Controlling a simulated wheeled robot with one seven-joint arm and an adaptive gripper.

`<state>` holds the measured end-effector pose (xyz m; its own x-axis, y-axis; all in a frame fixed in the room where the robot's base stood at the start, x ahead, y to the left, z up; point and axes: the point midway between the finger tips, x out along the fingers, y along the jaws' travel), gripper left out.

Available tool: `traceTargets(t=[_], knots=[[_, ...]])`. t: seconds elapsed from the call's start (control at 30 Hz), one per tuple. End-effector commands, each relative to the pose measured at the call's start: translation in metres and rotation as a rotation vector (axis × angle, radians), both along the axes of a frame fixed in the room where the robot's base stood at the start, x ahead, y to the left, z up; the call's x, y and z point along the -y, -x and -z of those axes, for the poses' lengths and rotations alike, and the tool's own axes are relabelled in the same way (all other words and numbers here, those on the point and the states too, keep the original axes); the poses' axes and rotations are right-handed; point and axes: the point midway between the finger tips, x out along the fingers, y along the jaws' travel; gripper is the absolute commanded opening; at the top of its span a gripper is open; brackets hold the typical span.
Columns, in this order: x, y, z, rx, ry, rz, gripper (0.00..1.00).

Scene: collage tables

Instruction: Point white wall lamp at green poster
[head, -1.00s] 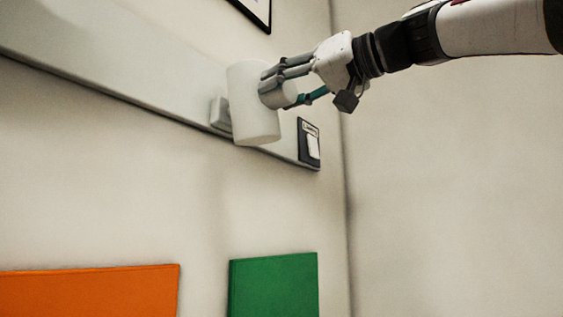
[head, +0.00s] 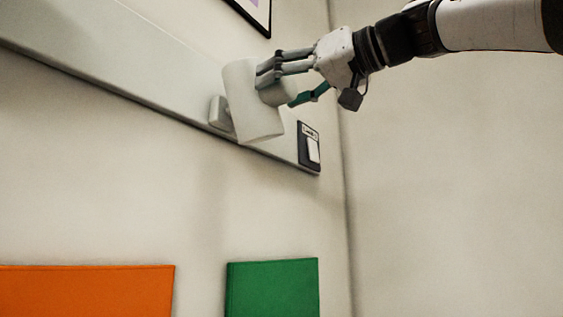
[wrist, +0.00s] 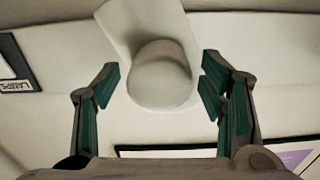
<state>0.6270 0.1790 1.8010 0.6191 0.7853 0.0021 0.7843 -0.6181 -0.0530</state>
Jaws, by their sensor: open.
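The white wall lamp (head: 252,108) is a cylinder on a small bracket (head: 219,113) on the wall rail. It is tilted, its lower end swung to the right. A rounded white knob (wrist: 160,75) sticks out from the lamp toward my gripper (head: 278,87). In the wrist view my gripper (wrist: 160,88) is open, with its green-padded fingers on either side of the knob and gaps showing on both sides. The green poster (head: 272,288) is on the wall below the lamp, cut off by the bottom edge of the head view.
An orange poster (head: 85,290) is at the lower left. A light rail (head: 120,80) runs along the wall and ends at a dark plate with a white switch (head: 313,150). A framed picture (head: 258,10) hangs above. A wall corner is just right of the switch.

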Motion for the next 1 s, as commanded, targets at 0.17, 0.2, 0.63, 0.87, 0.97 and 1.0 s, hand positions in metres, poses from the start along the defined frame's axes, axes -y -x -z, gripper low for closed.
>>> traceTargets(t=[0.17, 0.2, 0.63, 0.87, 0.97, 1.0], knots=[[0.006, 0.005, 0.0, 0.0, 0.0, 0.0, 0.64], [0.01, 0.008, 0.0, 0.001, 0.001, 0.002, 0.64], [0.074, 0.059, 0.0, 0.001, -0.001, 0.002, 0.64], [0.092, 0.072, 0.0, 0.0, 0.0, 0.001, 0.64], [0.094, 0.074, 0.001, 0.0, 0.0, 0.0, 0.64], [0.095, 0.074, 0.001, 0.0, 0.0, 0.0, 0.64]])
